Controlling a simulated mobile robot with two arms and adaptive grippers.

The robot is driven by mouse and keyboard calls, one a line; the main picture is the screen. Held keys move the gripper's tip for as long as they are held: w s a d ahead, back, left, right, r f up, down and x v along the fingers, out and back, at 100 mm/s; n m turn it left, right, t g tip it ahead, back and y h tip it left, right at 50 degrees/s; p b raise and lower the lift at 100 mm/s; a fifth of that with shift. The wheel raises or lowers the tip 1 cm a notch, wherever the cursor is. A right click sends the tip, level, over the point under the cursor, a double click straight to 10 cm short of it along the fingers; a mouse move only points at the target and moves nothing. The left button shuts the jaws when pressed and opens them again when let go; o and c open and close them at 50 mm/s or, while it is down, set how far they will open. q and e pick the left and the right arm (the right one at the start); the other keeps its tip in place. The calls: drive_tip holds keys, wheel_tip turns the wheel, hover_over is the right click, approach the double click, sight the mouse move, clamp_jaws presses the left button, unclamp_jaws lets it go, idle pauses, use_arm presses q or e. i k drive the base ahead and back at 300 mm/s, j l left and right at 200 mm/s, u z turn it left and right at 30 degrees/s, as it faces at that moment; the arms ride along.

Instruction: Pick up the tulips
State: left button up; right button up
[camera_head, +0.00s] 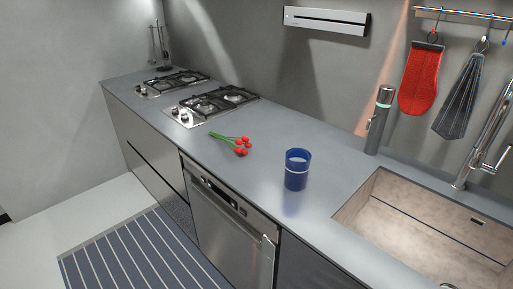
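The tulips (241,146) lie flat on the grey countertop (262,190), left of the blue cup. Their red blooms point right and toward the front edge, and their green stems point left toward the stove. Neither of my grippers shows in the head view.
A blue cup (297,170) stands right of the tulips. Gas burners (211,104) lie to the left. A dark bottle (379,121), a sink (425,232) and a faucet (485,135) are to the right. A dishwasher (228,222) is below. The striped runner (140,255) lies on the floor.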

sight(248, 144)
drive_tip(key=i+j+z, duration=0.15)
drive_tip(key=z, duration=0.3)
drive_tip(key=j+z, duration=0.3)
drive_tip(key=z, duration=0.15)
drive_tip(key=i+j+z, duration=0.1)
drive_tip(key=j+z, duration=0.2)
drive_tip(key=z, duration=0.2)
drive_tip(key=j+z, duration=0.25)
drive_tip(key=z, duration=0.2)
